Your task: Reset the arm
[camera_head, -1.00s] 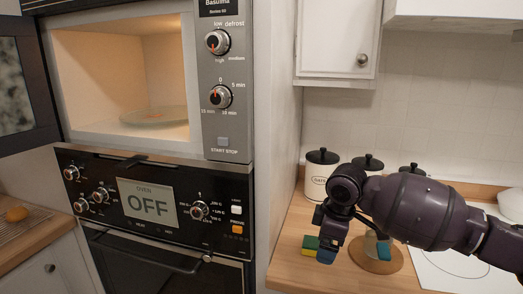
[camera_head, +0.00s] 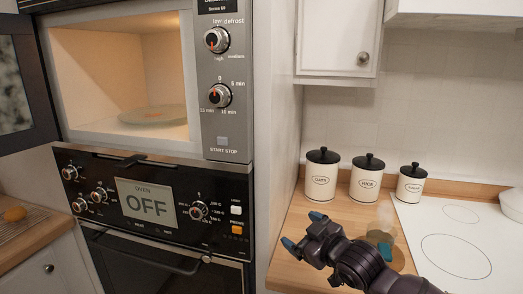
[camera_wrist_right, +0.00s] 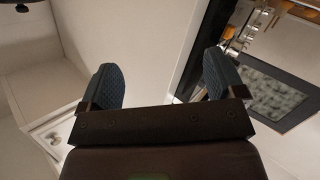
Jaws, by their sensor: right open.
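My right gripper (camera_head: 302,231) is open and empty in the head view, low in front of the wooden counter at the right, with its two blue-padded fingertips apart. In the right wrist view both fingers (camera_wrist_right: 163,88) stand wide apart with nothing between them. My right arm comes in from the bottom right. My left gripper is not in view. The microwave (camera_head: 125,75) at the upper left has its door (camera_head: 15,85) open, and a plate (camera_head: 153,115) lies inside its lit cavity.
The oven (camera_head: 150,200) below the microwave reads OFF. Three lidded canisters (camera_head: 320,180) stand along the back of the counter (camera_head: 325,200). A glass-like item stands beside my right arm. A white hob (camera_head: 455,235) lies at the right.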

